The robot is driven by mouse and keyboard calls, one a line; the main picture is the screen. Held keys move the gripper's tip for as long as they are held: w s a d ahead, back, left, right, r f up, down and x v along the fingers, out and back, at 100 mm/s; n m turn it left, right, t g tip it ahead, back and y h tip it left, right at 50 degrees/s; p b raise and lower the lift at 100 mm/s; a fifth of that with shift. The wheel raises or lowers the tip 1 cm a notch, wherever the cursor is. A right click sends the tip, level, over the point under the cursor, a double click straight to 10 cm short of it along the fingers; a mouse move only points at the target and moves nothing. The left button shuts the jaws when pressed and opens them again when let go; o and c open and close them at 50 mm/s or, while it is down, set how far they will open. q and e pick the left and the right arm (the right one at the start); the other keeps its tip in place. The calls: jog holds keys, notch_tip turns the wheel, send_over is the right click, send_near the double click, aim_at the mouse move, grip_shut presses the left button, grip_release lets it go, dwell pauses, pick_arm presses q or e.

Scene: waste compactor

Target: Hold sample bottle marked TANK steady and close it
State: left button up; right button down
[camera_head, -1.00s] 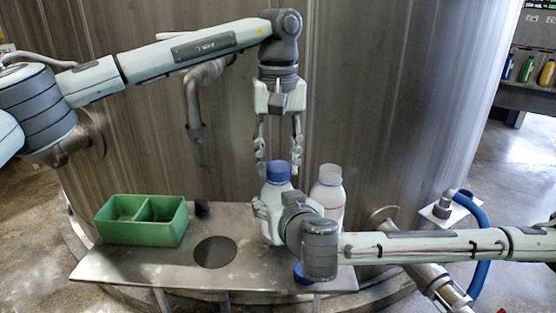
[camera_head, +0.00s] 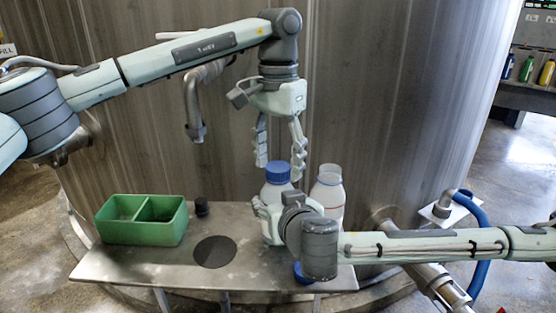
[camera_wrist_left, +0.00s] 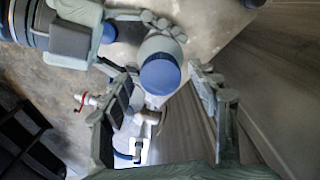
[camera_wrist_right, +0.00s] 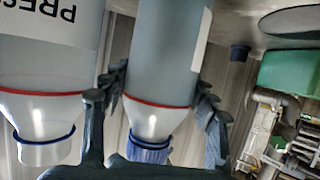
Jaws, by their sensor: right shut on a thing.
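A white bottle with a red line and a blue screw cap (camera_head: 278,172) stands on the metal shelf. Its cap also shows in the left wrist view (camera_wrist_left: 160,76). My right gripper (camera_head: 266,222) is shut around this bottle's body (camera_wrist_right: 160,60). My left gripper (camera_head: 279,168) points down over the cap, open, its fingers apart on either side and apparently not touching it. A second bottle (camera_head: 328,195), uncapped, stands close on the right; its label begins "PRES" in the right wrist view (camera_wrist_right: 45,60). No TANK marking is readable; the held bottle's label is mostly hidden.
A loose blue cap (camera_head: 302,273) lies near the shelf's front edge, partly behind my right arm. A green two-part box (camera_head: 143,235), a small black cap (camera_head: 202,207) and a dark round disc (camera_head: 214,252) are on the left. The tank wall rises behind the shelf (camera_head: 120,268).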

pick_arm(q)
jog(key=shift+r, duration=0.1)
jog(key=shift+r, duration=2.15)
jog(key=shift+c, duration=0.4)
